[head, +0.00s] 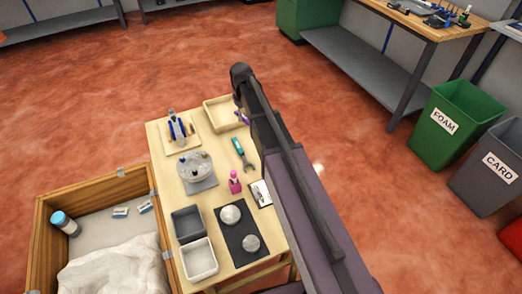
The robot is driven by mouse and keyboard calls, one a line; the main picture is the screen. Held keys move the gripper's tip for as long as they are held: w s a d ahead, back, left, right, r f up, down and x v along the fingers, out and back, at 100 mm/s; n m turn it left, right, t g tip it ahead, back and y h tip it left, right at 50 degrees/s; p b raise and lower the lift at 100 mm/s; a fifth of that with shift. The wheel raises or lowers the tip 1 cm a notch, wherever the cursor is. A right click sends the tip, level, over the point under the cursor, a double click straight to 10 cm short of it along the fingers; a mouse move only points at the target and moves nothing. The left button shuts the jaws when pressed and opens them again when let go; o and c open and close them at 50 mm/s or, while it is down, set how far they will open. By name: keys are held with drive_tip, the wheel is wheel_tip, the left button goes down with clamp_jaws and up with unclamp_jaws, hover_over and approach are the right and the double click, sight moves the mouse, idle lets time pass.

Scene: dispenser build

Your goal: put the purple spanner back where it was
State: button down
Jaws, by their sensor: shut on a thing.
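The purple spanner (243,117) shows as a small piece of purple at the right end of a shallow wooden tray (207,117), beside my dark arm. My gripper (240,104) is shut on it, over or at the tray's right side. My arm hides most of the gripper and part of the spanner. I cannot tell whether the spanner touches the tray.
A wooden crate (93,184) stands at left. My arm covers the table's right side.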

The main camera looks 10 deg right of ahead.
drive_tip(key=s+d+f+m+b, duration=0.1)
drive_tip(key=s+d+f+b, duration=0.1)
drive_tip(key=s, duration=0.4)
drive_tip(key=s+d+f+m+b, duration=0.1)
drive_tip(key=s+d+f+b, duration=0.1)
drive_tip(key=s, duration=0.3)
drive_tip(key=s+d+f+m+b, duration=0.1)
drive_tip(key=s+d+f+b, duration=0.1)
drive_tip(key=s, duration=0.4)
drive_tip(key=shift+s+f, duration=0.3)
drive_tip(key=shift+f, duration=0.15)
drive_tip(key=shift+w, duration=0.15)
drive_tip(key=w, duration=0.5)
drive_tip(key=w+a+f+b, duration=0.1)
drive_tip(key=w, duration=0.4)
drive_tip(key=w+a, duration=0.1)
drive_tip(key=w, duration=0.4)
drive_tip(key=shift+w+f+b, duration=0.2)
drive_tip(key=shift+w+b, duration=0.1)
drive_tip(key=shift+w, duration=0.1)
drive_tip(key=shift+f, duration=0.15)
drive_tip(key=shift+f+b, duration=1.65)
drive_tip(key=shift+b, duration=0.1)
drive_tip(key=shift+f, duration=0.1)
drive_tip(key=shift+c, duration=2.2)
unclamp_jaws()
